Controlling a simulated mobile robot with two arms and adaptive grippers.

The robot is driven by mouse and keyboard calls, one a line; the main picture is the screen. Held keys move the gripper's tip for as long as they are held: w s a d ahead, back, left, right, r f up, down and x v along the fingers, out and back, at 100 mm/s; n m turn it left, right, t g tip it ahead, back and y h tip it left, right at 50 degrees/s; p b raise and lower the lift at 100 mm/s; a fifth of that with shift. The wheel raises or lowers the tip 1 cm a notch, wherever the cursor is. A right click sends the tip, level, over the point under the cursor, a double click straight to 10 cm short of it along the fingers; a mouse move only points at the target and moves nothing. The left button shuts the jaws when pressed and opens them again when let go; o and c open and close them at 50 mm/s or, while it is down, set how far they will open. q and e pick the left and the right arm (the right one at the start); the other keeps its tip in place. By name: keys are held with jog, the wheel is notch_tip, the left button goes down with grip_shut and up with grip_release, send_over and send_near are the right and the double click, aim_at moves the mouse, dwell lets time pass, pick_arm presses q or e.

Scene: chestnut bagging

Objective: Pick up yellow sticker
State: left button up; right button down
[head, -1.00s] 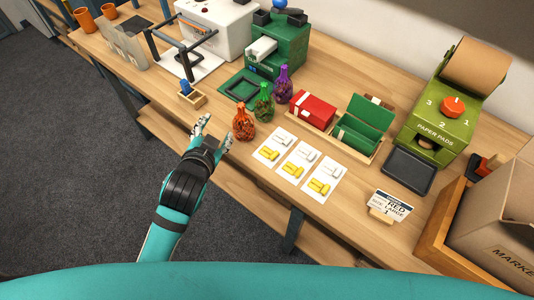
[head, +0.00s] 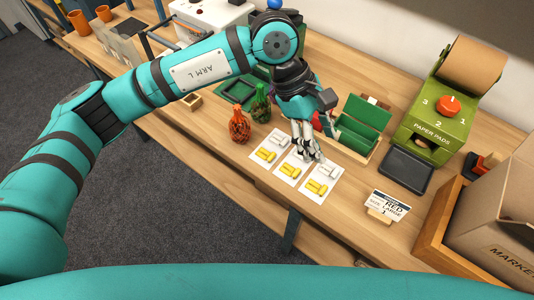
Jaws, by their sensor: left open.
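Three white cards lie in a row on the table, each with a white sticker and a yellow sticker. The left card has a yellow sticker (head: 265,155), the middle card a yellow sticker (head: 290,171) and the right card a yellow sticker (head: 317,188). My left gripper (head: 309,156) is open and points down over the upper part of the middle and right cards. The yellow stickers lie nearer the front edge than the fingers. Whether the fingers touch a card, I cannot tell. My right gripper is not in view.
An orange bottle (head: 239,126) and a green bottle (head: 260,103) stand left of the cards. An open green box (head: 362,125), a dark tray (head: 407,169) and a "RED" sign (head: 388,206) are to the right.

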pick_arm(q)
jog(key=w+a+t+y, duration=0.3)
jog(key=w+a+y, duration=0.2)
jog(key=w+a, duration=0.3)
jog(key=p, duration=0.3)
send_over(271, 158)
jog(key=shift+m, duration=0.3)
jog(key=f, duration=1.1)
jog(key=shift+s+f, duration=0.25)
jog(key=shift+f, duration=0.05)
notch_tip(271, 158, down, 4)
jog(key=shift+w+p, duration=0.15)
jog(key=shift+p, duration=0.9)
jog(key=shift+f, duration=0.7)
jog(key=c, duration=0.7)
